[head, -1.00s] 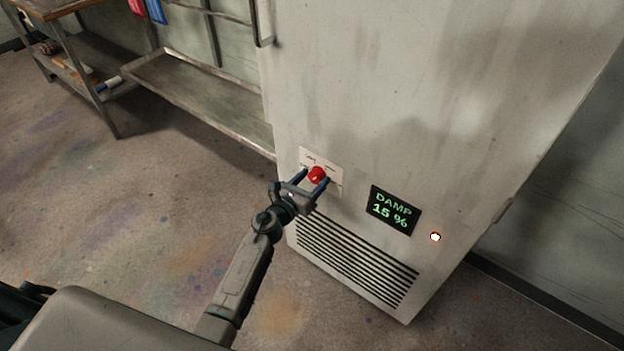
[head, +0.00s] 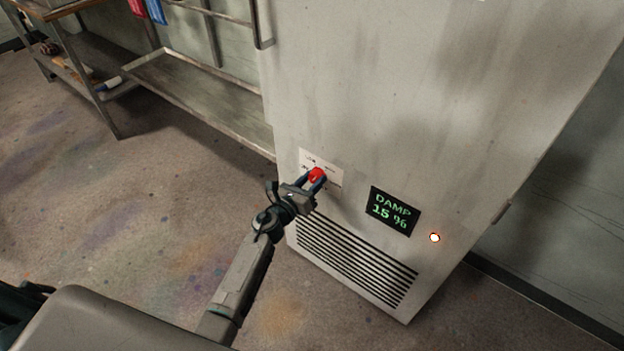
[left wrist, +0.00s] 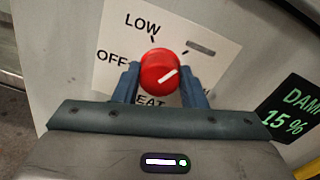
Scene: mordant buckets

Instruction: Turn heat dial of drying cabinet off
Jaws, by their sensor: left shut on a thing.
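The drying cabinet (head: 400,110) is a tall pale, stained box. Its heat dial (head: 316,174) is a red knob on a white label plate on the front. In the left wrist view the dial (left wrist: 160,70) has a white mark pointing to the upper right, away from OFF at the left; LOW is above. The word below is partly hidden by my gripper, and lettering at the right is covered by a finger. My left gripper (head: 315,180) is shut on the dial, one finger on each side. My right gripper is not in view.
A dark display (head: 394,211) reads DAMP 15 %. A small glowing lamp (head: 434,238) is to its right. A slatted vent (head: 355,262) is below. A metal shelf rack (head: 195,95) stands left of the cabinet. The floor in front is clear.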

